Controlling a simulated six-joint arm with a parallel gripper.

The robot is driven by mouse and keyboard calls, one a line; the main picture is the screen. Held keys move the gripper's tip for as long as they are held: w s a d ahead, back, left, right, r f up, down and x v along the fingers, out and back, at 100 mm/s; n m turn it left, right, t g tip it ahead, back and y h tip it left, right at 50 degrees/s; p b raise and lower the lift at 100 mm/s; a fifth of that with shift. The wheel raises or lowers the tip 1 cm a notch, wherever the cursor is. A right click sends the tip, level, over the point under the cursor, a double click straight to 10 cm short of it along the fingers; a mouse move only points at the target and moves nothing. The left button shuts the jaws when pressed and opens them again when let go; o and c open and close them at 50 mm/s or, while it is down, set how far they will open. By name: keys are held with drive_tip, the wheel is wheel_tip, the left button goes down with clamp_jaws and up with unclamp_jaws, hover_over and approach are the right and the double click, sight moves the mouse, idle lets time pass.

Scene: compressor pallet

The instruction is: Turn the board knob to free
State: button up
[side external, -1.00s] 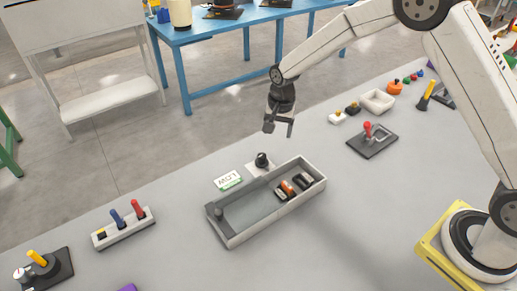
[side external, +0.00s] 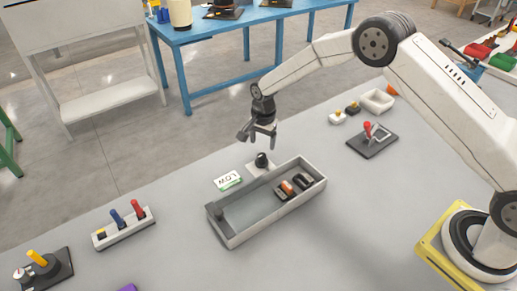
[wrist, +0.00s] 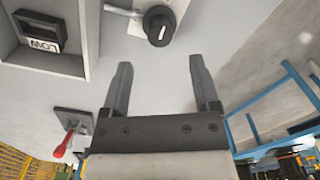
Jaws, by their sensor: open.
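The board knob (side external: 262,160) is a small black knob on a pale plate behind the grey tray. In the wrist view the knob (wrist: 159,27) shows a white pointer line and lies at the top, beyond my fingertips. My gripper (side external: 260,140) is above the knob in the side view, pointing down. In the wrist view my gripper (wrist: 158,75) has its two fingers wide apart with nothing between them. The fingers are apart from the knob. I cannot read any marking for free around it.
The grey tray (side external: 235,238) stands in front of the knob and holds small dark and orange parts. A white card (side external: 228,181) lies left of the knob. A red lever on a dark plate (side external: 372,146) is to the right. A lever block (side external: 122,232) stands at left.

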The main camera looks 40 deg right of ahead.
sight(262, 155)
drive_tip(key=shift+f, duration=3.05)
clamp_jaws()
